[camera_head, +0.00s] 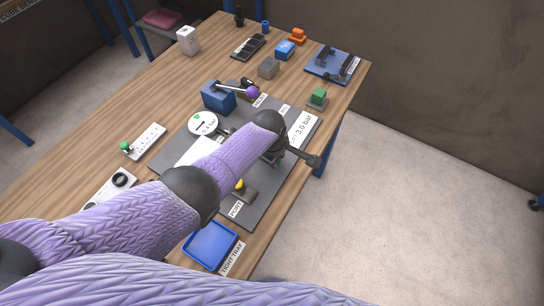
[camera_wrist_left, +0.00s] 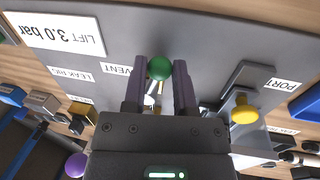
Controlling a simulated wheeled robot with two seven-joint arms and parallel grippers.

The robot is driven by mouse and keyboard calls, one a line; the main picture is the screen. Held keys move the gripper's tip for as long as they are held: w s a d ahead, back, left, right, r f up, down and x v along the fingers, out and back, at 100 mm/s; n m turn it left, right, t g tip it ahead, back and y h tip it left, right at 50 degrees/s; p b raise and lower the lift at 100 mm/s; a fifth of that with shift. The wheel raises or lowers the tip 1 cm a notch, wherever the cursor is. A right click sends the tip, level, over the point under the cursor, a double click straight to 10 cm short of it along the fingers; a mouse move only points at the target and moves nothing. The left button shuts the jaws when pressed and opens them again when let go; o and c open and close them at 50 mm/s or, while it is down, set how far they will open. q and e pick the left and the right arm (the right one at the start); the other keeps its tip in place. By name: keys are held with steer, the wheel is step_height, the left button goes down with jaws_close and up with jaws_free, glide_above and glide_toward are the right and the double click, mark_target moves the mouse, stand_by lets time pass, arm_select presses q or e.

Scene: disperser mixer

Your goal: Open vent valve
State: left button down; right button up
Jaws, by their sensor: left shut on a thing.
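In the left wrist view, the two purple fingers of my left gripper (camera_wrist_left: 160,80) are shut on a green ball knob (camera_wrist_left: 159,68) on a thin metal stem. The white VENT label (camera_wrist_left: 117,69) lies on the grey panel (camera_wrist_left: 205,50) beside it. In the head view, my left arm reaches over the grey panel (camera_head: 262,205), and its wrist and gripper hide the green knob there. How far the valve is turned cannot be told. My right gripper is in neither view.
A yellow-topped part (camera_wrist_left: 244,112) stands close to the right of the fingers. A white gauge (camera_head: 203,124), a blue block (camera_head: 218,96) and a purple ball lever (camera_head: 252,92) stand farther back. A blue tray (camera_head: 210,245) sits at the front of the wooden table.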

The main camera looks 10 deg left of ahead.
arm_select(q)
steer(key=shift+w+d+n+y+b, duration=0.2)
steer(key=shift+w+n, duration=0.15)
steer(key=shift+n, duration=0.45)
steer(key=shift+w+d+n+y+b, duration=0.15)
steer(key=shift+w+n, duration=0.15)
steer(key=shift+n, duration=0.5)
steer(key=c, duration=0.7)
jaws_free()
steer(key=shift+r, duration=0.15)
steer(key=r+p, duration=0.2)
steer(key=r, duration=0.1)
steer(key=s+r+p, duration=0.1)
steer(key=r+p, duration=0.5)
steer(key=shift+s+a, duration=0.1)
steer(key=shift+s, duration=0.2)
steer(key=shift+s+r, duration=0.1)
steer(key=shift+r, duration=0.15)
